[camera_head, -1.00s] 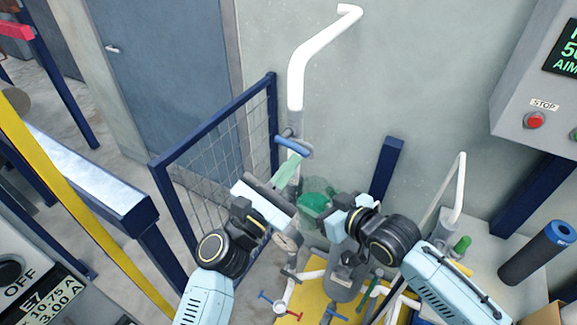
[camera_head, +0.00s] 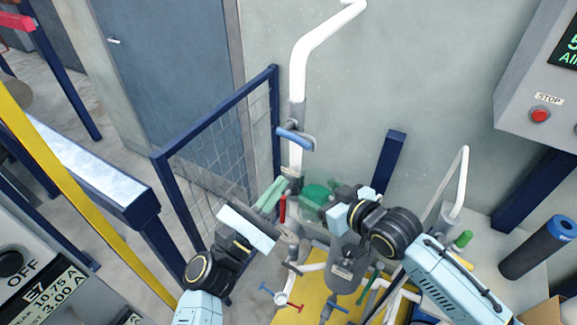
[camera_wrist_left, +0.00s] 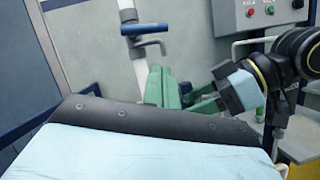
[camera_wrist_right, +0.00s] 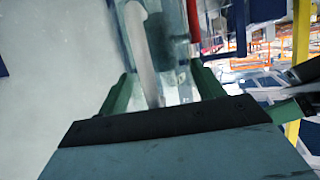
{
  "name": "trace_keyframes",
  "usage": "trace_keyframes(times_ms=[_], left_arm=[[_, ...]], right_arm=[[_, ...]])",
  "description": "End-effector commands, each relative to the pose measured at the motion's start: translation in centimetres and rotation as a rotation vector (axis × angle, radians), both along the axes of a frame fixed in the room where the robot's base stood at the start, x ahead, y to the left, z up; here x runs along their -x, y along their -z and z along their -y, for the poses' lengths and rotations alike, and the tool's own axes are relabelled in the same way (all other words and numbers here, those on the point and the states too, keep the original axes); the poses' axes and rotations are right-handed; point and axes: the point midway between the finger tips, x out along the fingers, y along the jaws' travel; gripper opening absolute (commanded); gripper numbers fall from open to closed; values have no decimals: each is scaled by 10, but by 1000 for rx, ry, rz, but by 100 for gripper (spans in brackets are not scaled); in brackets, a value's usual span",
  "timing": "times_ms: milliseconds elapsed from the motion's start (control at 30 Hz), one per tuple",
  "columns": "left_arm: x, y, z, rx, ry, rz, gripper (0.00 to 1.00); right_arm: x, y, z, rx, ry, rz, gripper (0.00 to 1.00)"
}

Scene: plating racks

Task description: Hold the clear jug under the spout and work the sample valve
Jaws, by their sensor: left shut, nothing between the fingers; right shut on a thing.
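The clear jug (camera_head: 312,205) is see-through with a green tint, in front of the wall beside the pipe. My right gripper (camera_head: 322,196) is shut on it; in the right wrist view a pale curved bar (camera_wrist_right: 143,50) shows between the green fingers. My left gripper (camera_head: 272,192) is shut and empty, its green fingers together beside the pipe. A red lever (camera_head: 283,208) hangs close to those fingertips, and a blue lever (camera_head: 295,139) sits higher on the pipe. I cannot tell which lever is the sample valve. The spout's mouth is not clear.
A white pipe (camera_head: 299,75) runs down the wall. A blue mesh fence (camera_head: 215,140) stands left of it. A grey vessel (camera_head: 346,270) and small valves stand on a yellow base (camera_head: 350,307) below. A control box with a red button (camera_head: 540,115) is at right.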

Motion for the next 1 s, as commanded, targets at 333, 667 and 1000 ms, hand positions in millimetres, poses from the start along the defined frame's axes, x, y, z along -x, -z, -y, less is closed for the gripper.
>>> trace_keyframes(times_ms=[333, 667, 1000], left_arm=[[44, 24, -36, 0, -2, -3, 0], [53, 22, -24, -126, 29, 36, 34], [56, 11, 8, -536, 29, 170, 34]], right_arm=[[0, -2, 0, -2, 0, 3, 43], [0, -2, 0, -2, 0, 3, 43], [0, -2, 0, -1, 0, 4, 43]])
